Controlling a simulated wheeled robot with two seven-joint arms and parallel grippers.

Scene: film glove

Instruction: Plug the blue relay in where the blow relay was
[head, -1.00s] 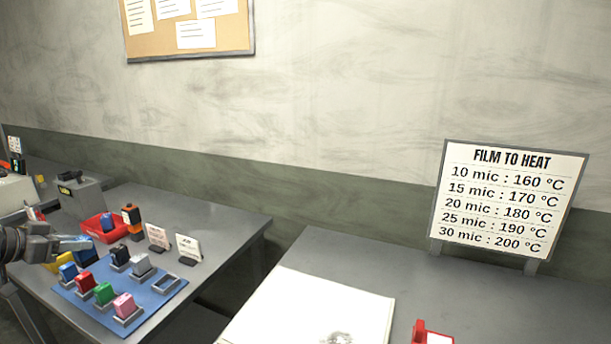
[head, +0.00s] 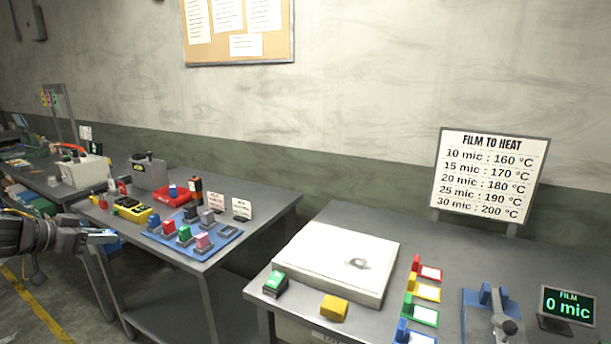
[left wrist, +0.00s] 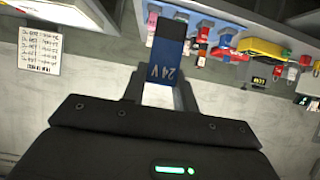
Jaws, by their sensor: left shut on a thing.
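My left gripper (head: 106,237) is shut on a blue relay (head: 111,238), held in the air by the left front edge of the relay table. In the left wrist view the relay (left wrist: 166,60) shows "24V" between the fingers of my left gripper (left wrist: 160,92). A blue board (head: 208,250) on that table bears several relays in sockets: blue (head: 154,223), red (head: 169,227), green (head: 184,234), pink (head: 202,241), black (head: 190,214) and grey (head: 207,216). One socket (head: 228,232) at its right end looks empty. My right gripper is out of view.
Behind the board stand a red tray (head: 162,199) with a blue item, an orange-black device (head: 195,187), a yellow device (head: 132,211) and two small cards (head: 242,208). A second table (head: 440,250) at right bears a white plate (head: 330,262). A gap separates the tables.

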